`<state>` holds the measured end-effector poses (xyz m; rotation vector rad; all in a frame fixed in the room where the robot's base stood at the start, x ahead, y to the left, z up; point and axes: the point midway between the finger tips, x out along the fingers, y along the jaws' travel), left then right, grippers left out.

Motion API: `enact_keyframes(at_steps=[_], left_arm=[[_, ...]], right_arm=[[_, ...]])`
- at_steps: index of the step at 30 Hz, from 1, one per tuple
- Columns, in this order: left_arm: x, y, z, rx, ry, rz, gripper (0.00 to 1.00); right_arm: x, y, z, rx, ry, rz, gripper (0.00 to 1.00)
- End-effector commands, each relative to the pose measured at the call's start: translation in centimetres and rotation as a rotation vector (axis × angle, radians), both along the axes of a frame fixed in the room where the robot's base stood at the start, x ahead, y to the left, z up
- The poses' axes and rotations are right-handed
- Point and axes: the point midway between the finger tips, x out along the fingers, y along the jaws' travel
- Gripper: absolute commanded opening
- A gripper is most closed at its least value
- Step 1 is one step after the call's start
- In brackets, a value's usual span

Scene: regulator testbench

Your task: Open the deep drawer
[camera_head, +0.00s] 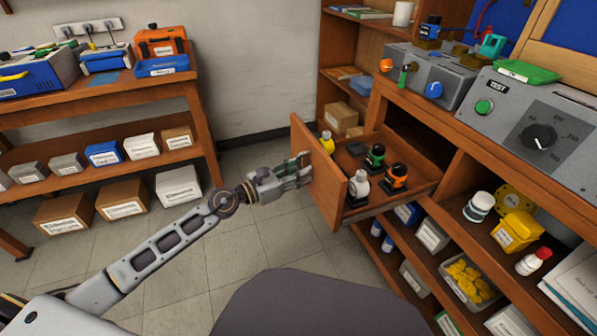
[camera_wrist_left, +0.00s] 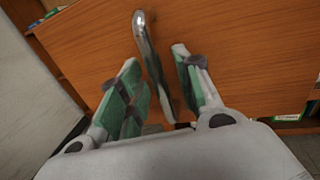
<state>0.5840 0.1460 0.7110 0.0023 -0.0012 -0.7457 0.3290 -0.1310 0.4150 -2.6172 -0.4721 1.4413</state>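The deep drawer (camera_head: 330,190) stands pulled out of the wooden cabinet on the right in the head view. Its inside shows several small bottles and dark holders. Its wooden front fills most of the left wrist view (camera_wrist_left: 240,60). A curved metal handle (camera_wrist_left: 143,35) is on that front. My left gripper (camera_head: 299,168) is at the outer side of the drawer front. In the left wrist view its green-padded fingers (camera_wrist_left: 155,58) are apart, one on each side of the handle, with gaps showing. The handle is hidden in the head view. My right gripper is not in view.
The cabinet holds a test panel (camera_head: 535,130) on top. Open shelves below carry bottles and a bin of yellow parts (camera_head: 468,278). A wooden bench (camera_head: 100,92) with boxes stands at the left. The tiled floor (camera_head: 285,235) between them is clear.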

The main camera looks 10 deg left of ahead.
Motion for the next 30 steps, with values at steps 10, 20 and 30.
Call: enact_keyframes(at_steps=[10,20,30], left_arm=[[-0.1,0.1,-0.1,0.0,0.001,0.0,0.34],[-1.1,0.9,-0.1,0.0,0.003,0.0,0.34],[-2.6,2.3,-0.1,-0.002,0.003,0.0,0.34]], right_arm=[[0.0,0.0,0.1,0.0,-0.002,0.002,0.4],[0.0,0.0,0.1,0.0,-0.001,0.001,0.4],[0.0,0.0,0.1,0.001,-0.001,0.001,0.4]])
